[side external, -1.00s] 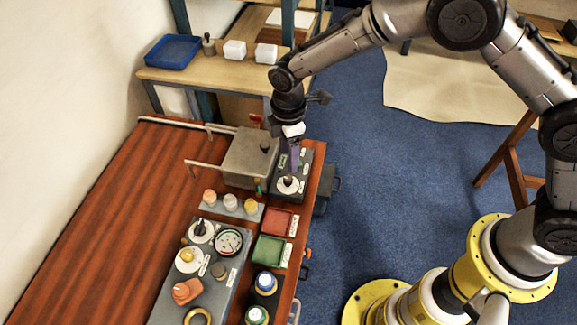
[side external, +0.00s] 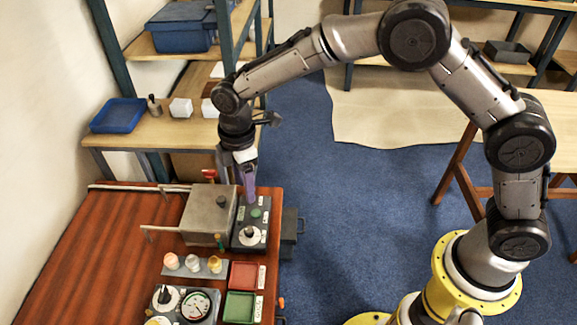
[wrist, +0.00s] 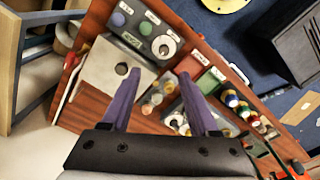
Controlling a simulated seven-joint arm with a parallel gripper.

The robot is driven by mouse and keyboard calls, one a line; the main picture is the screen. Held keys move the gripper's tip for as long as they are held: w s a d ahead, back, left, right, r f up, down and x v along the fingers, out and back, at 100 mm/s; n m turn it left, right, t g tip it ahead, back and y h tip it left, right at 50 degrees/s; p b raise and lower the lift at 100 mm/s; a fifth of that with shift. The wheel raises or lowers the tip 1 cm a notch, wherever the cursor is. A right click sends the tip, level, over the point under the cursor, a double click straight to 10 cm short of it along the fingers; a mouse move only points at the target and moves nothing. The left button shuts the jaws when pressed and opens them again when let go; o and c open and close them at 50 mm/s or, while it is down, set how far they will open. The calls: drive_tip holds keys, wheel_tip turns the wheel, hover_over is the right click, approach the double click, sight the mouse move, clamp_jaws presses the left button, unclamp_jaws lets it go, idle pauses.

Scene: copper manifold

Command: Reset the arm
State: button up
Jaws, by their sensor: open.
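My gripper (side external: 248,192) points down with its purple fingers apart and nothing between them. In the side view it appears above the back of a dark control panel (side external: 240,243), which has a white dial (side external: 250,235) and a green button (side external: 256,213). In the wrist view the two open fingers (wrist: 158,80) reach over the bench. The panel's dial also shows there (wrist: 164,47), beyond the fingertips. A grey metal box (side external: 208,212) with a small black knob stands left of the panel. The fingers hide part of the bench in the wrist view.
A red tray (side external: 243,275) and a green tray (side external: 239,307) lie at the bench's right side. Small jars (side external: 193,263) stand in a row, with a pressure gauge (side external: 196,305) in front. A shelf with a blue tray (side external: 118,115) stands behind. Blue floor (side external: 330,240) is clear to the right.

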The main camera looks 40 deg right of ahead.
drive_tip(key=s+d+r+m+t, duration=0.25)
drive_tip(key=d+r, duration=0.45)
drive_tip(key=r, duration=0.4)
drive_tip(key=s+d+r+m+t, duration=0.2)
drive_tip(key=s+d+r, duration=0.2)
drive_tip(key=d+r, duration=0.5)
drive_tip(key=s+d+r+m+t, duration=0.1)
drive_tip(key=s+d+r+m, duration=0.15)
drive_tip(key=s, duration=0.45)
drive_tip(key=s+d+r+m+t, duration=0.1)
drive_tip(key=s+d+m, duration=0.15)
drive_tip(key=s, duration=0.45)
drive_tip(key=s+f+m+g, duration=0.1)
drive_tip(key=s+f+m, duration=0.5)
drive_tip(key=s, duration=0.2)
drive_tip(key=shift+d+f, duration=0.25)
drive_tip(key=shift+d, duration=0.15)
